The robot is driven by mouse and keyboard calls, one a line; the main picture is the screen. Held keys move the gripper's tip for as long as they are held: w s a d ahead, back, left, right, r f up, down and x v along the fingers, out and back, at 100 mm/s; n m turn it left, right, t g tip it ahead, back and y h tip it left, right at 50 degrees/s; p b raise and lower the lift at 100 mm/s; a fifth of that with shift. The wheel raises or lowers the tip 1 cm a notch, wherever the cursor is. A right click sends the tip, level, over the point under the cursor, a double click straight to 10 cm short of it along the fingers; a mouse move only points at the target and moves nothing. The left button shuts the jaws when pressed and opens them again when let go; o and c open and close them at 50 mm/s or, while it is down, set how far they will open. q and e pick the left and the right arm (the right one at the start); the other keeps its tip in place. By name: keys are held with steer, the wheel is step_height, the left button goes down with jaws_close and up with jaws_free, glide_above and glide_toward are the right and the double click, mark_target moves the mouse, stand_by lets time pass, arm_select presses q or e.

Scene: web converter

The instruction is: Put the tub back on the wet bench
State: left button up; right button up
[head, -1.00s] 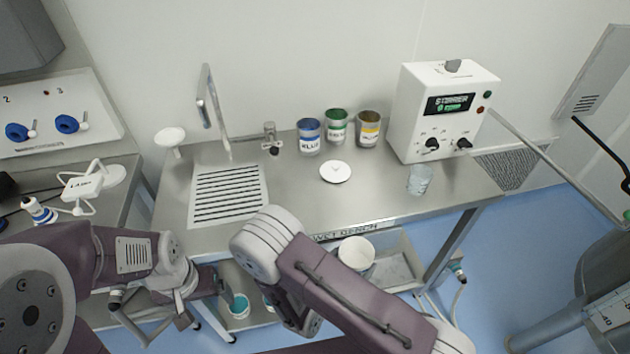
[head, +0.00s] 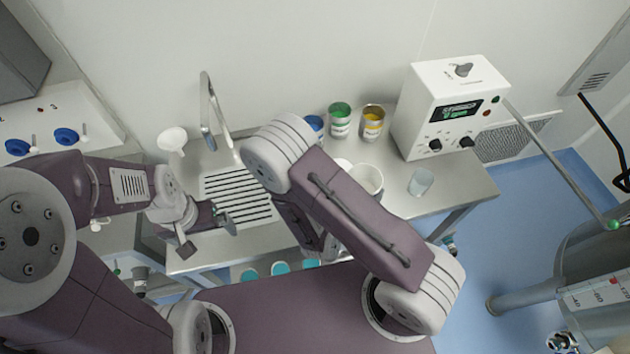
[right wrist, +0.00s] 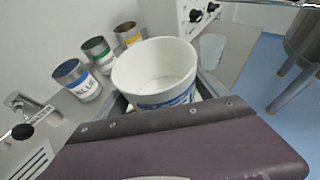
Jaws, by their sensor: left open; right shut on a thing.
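The tub (head: 367,179) is white and open-topped, and its blue label shows in the right wrist view (right wrist: 155,75). My right gripper (right wrist: 163,98) is shut on the tub, which is roughly upright and looks empty. In the head view my right arm hides that gripper and part of the tub. The tub is over the steel wet bench (head: 400,207), right of the drain grille; I cannot tell whether it touches the top. My left gripper (head: 210,232) is open and empty by the bench's front left, near the grille.
Blue, green (head: 340,120) and yellow (head: 372,122) labelled cans stand at the bench's back. A white control box (head: 450,110) and a clear beaker (head: 420,182) are at right. A tap (head: 212,115) rises behind the grille. Teal-filled containers (head: 280,267) sit below the bench.

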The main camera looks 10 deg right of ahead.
steer(key=shift+w, duration=0.4)
steer(key=shift+s+r, duration=0.1)
steer(key=shift+s, duration=0.1)
steer(key=a+f+b, duration=0.1)
steer(key=b, duration=0.1)
steer(key=s+a+b, duration=0.1)
steer(key=b, duration=0.2)
steer(key=shift+f, duration=0.4)
steer(key=shift+w+a+p, duration=0.65)
steer(key=shift+a+p, duration=0.1)
steer(key=shift+a, duration=0.05)
steer(key=w+a+f, duration=0.1)
steer(key=a, duration=0.1)
steer(key=w+a+f+p, duration=0.1)
steer(key=a+f, duration=0.1)
steer(key=w+a+f, duration=0.1)
steer(key=a, duration=0.2)
steer(key=shift+w+f, duration=0.2)
steer(key=shift+f, duration=0.15)
step_height(320, 180, down, 3)
steer(key=shift+w+f+p, duration=0.1)
steer(key=shift+w+p, duration=0.05)
steer(key=shift+p, duration=0.4)
steer(key=shift+f, duration=0.45)
arm_select(q)
steer(key=shift+s+f, duration=0.45)
